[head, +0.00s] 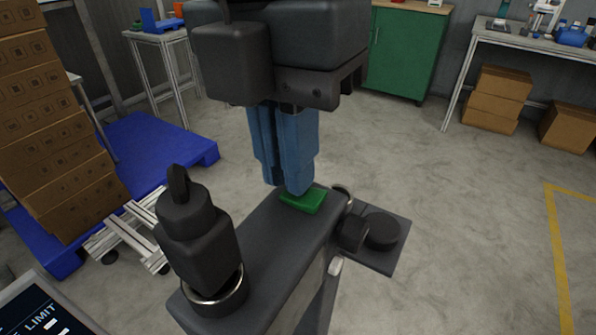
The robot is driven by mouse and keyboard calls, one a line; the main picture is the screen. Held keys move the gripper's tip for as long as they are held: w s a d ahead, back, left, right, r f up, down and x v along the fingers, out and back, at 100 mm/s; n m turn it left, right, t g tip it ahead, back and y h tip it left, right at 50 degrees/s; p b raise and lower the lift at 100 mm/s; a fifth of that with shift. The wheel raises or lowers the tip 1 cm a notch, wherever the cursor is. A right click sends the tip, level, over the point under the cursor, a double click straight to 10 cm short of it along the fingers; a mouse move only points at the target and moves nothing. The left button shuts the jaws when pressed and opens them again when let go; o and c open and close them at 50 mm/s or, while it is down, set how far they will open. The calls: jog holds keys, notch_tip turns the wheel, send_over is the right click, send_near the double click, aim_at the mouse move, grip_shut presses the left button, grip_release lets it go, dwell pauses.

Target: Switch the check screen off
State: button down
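A screen (38,312) shows at the bottom left corner, cut off by the picture edge. It is lit, with white text on dark that includes "LIMIT"; I cannot tell if it is the check screen. My gripper (290,190) points down over a dark machine top (290,235). Its two blue fingers are side by side with no clear gap, and nothing shows between them. A flat green pad (303,200) lies on the machine top right under the fingertips. The fingers hide part of the pad, and I cannot tell whether they touch it.
A black post (197,240) in a silver ring stands on the machine's near end. A dark side plate with a round black piece (382,230) juts out right. Stacked cartons (45,130) on a blue pallet (160,145) stand left.

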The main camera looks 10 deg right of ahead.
jog(key=shift+s+f+b, duration=0.25)
jog(key=shift+f+b, duration=0.05)
jog(key=shift+f, duration=0.55)
jog(key=shift+s+d+b, duration=0.35)
jog(key=shift+s+d, duration=0.05)
jog(key=shift+d, duration=0.1)
jog(key=shift+r, duration=0.35)
notch_tip(320, 180, up, 15)
jog(key=w+a+p, duration=0.1)
jog(key=shift+w+a+p, duration=0.15)
jog(key=shift+w+p, duration=0.05)
jog(key=shift+p, duration=0.1)
dwell(0.4)
